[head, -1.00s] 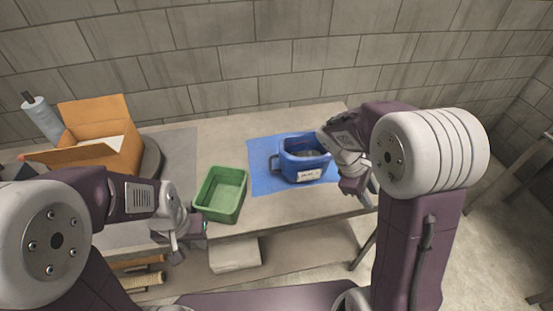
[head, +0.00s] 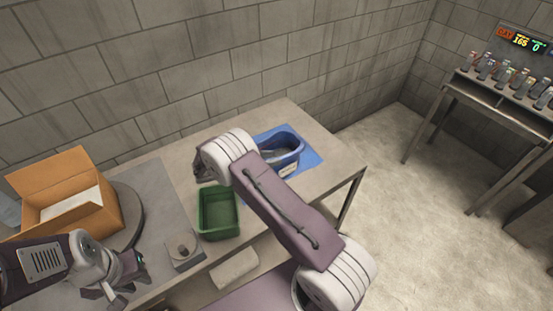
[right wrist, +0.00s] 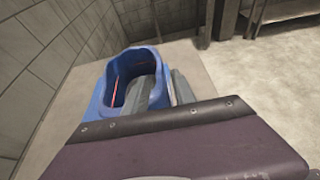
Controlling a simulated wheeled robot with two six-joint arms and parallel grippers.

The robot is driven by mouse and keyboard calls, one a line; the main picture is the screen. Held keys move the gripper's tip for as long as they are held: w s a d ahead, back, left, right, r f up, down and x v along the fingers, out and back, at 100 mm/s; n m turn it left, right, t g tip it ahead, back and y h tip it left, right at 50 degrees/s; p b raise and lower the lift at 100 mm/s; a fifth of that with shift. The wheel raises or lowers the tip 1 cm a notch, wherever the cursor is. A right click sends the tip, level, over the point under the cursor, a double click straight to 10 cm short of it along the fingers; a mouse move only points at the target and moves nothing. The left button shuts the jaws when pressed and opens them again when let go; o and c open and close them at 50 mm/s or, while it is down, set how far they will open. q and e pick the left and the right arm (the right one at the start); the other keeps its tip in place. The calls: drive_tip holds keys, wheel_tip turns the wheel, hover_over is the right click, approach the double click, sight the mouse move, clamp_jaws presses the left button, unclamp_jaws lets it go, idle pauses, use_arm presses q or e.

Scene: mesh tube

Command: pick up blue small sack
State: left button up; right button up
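No blue sack can be made out. A blue tub (head: 283,158) stands on a blue mat (head: 312,159) at the right part of the table, partly behind my right arm. Its open top shows in the right wrist view (right wrist: 115,68), with a thin red line inside. My left gripper (head: 118,284) is open and empty at the lower left, above the table's front.
A green bin (head: 218,212) stands left of the tub. A small grey block with a knob (head: 184,250) lies near the front edge. An open cardboard box (head: 65,195) is on a round plate at left. A side table (head: 505,97) holds several bottles.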

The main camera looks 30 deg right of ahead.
sight(285, 155)
drive_tip(key=shift+p+x, duration=0.3)
drive_tip(key=shift+x, duration=0.65)
drive_tip(key=shift+w+d+f, duration=0.1)
drive_tip(key=shift+d+f, duration=0.05)
drive_tip(key=shift+d, duration=0.15)
drive_tip(key=p+x, duration=0.1)
drive_tip(key=x, duration=0.3)
drive_tip(key=shift+w+d+p, duration=0.1)
drive_tip(key=shift+d+p, duration=0.15)
drive_tip(key=shift+p, duration=0.15)
drive_tip(key=shift+w+d+f, duration=0.1)
drive_tip(key=shift+d+f, duration=0.1)
drive_tip(key=shift+d, duration=0.05)
clamp_jaws()
drive_tip(key=shift+r, duration=0.1)
